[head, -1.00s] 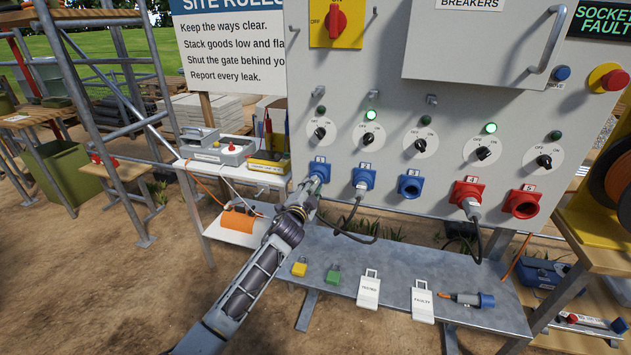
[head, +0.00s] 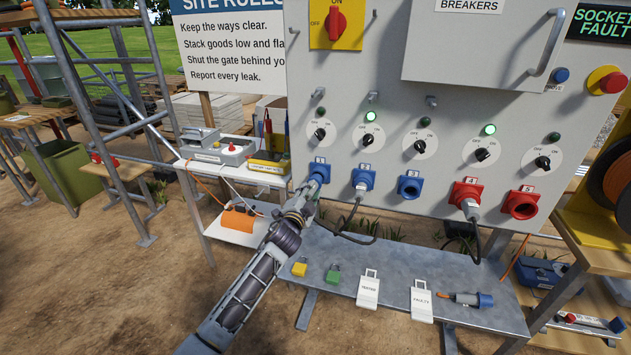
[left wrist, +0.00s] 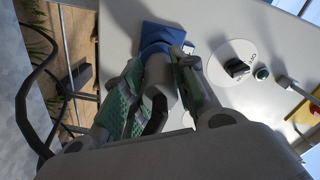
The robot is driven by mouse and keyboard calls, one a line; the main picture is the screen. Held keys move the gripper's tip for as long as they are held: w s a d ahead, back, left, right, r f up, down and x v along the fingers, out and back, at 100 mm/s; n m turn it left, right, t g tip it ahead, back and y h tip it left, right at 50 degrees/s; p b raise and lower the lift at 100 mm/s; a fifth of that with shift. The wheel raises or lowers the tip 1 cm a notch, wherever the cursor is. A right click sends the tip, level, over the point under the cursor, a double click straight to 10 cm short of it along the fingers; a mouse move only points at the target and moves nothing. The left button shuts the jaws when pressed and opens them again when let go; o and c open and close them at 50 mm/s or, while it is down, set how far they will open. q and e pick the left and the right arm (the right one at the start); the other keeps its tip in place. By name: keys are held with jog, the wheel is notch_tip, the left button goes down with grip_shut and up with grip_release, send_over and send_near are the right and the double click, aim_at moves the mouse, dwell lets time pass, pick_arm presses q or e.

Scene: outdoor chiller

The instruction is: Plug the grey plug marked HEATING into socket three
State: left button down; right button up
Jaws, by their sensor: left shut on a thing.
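My left gripper (head: 307,194) is at the leftmost blue socket (head: 320,169) on the grey panel. In the left wrist view its green-padded fingers (left wrist: 158,95) are shut on a grey plug (left wrist: 158,75) with a dark cable. The plug points at the blue socket (left wrist: 162,38); I cannot tell whether its front is still inside. No HEATING marking is readable on it. Socket three (head: 410,186), the third from the left, is blue and holds no plug. My right gripper is not in view.
A grey plug (head: 360,190) sits in the second blue socket, and another (head: 469,208) in red socket four. Red socket five (head: 521,204) is empty. The metal shelf (head: 395,265) below holds padlocks, TESTED and FAULTY tags and a blue-ended connector (head: 472,299).

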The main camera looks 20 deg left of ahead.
aim_at(307, 197)
pick_arm(q)
jog(key=shift+s+a+r+p, duration=0.1)
jog(key=shift+s+p, duration=0.4)
jog(key=shift+s, duration=1.1)
jog(key=c, duration=1.7)
grip_release()
grip_shut()
